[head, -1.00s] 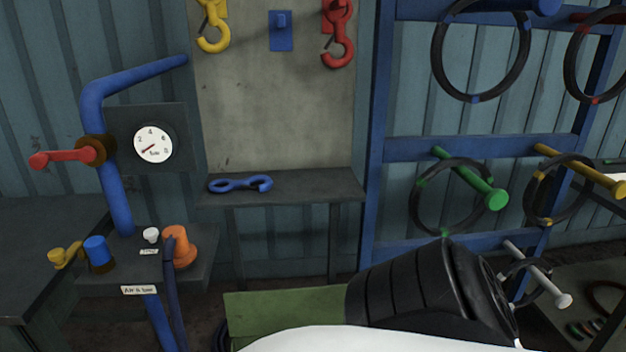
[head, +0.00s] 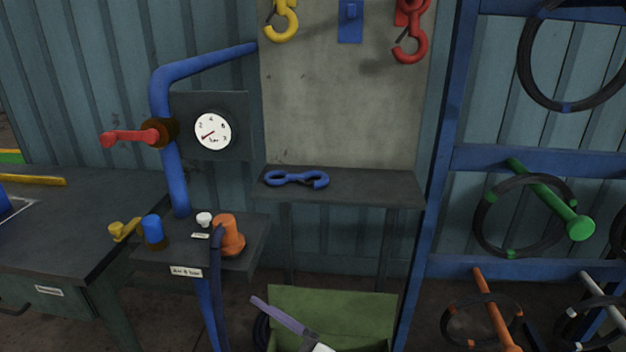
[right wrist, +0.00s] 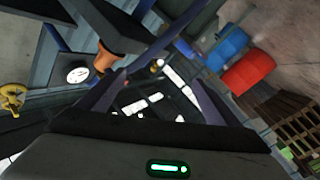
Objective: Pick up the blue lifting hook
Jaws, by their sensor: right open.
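The blue lifting hook (head: 297,179) lies flat on a dark grey shelf (head: 350,188) in the head view, below the pale backboard. Nothing touches it except the shelf. A purple-grey finger of my right gripper (head: 283,317) shows at the bottom of the head view, below and in front of the shelf, well apart from the hook. In the right wrist view my right gripper (right wrist: 158,78) has its two fingers spread with nothing held between them. I cannot make out the blue hook in that view. My left gripper is not in view.
A yellow hook (head: 283,18) and a red hook (head: 410,38) hang above the shelf, beside an empty blue bracket (head: 350,20). A blue pipe (head: 170,140) with a gauge (head: 213,131) stands left. A blue rack (head: 452,160) stands right. A green box (head: 340,305) is below.

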